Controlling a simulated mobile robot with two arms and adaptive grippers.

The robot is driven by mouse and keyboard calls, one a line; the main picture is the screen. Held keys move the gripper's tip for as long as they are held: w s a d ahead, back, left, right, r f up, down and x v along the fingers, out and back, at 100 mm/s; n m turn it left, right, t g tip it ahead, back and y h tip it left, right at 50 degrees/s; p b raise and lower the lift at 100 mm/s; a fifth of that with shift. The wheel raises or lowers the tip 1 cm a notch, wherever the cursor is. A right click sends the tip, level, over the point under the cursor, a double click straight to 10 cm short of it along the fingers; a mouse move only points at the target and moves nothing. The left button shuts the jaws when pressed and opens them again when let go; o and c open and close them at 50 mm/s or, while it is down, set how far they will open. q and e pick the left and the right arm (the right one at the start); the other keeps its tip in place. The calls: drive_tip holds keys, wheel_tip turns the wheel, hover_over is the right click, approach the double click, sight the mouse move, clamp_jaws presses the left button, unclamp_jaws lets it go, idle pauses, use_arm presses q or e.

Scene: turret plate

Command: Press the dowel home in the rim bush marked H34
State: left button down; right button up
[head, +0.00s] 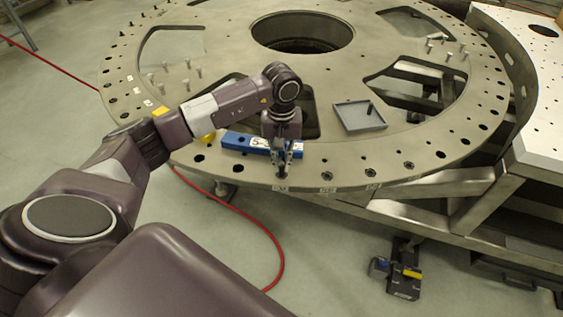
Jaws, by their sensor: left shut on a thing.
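The large grey turret plate (430,168) has a rim with a row of holes and bushes. My left gripper (283,168) points down at the near rim and is shut on a small dark dowel (283,175), mostly hidden between the fingers. The dowel is at or just above a rim bush; I cannot tell how deep it sits. A pale mark (280,188) lies just in front of that bush, too small to read surely. Further bushes with similar marks follow to the right, one of them a dark bush (327,176). My right gripper is not in view.
A blue block (233,138) with white labels lies right behind and left of the gripper. A grey tray (345,122) with a dark pin (371,108) sits on the plate. Several upright pins stand farther back. A red hose (278,250) runs over the floor.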

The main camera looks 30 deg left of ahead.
use_arm(q)
drive_tip(key=shift+s+f+b, duration=0.1)
drive_tip(key=shift+f+b, duration=0.55)
drive_tip(key=shift+f, duration=0.2)
idle(0.8)
drive_tip(key=c, duration=2.1)
unclamp_jaws()
drive_tip(key=shift+r, duration=0.2)
drive_tip(key=shift+r+p, duration=1.7)
drive_tip(key=shift+r, duration=1.7)
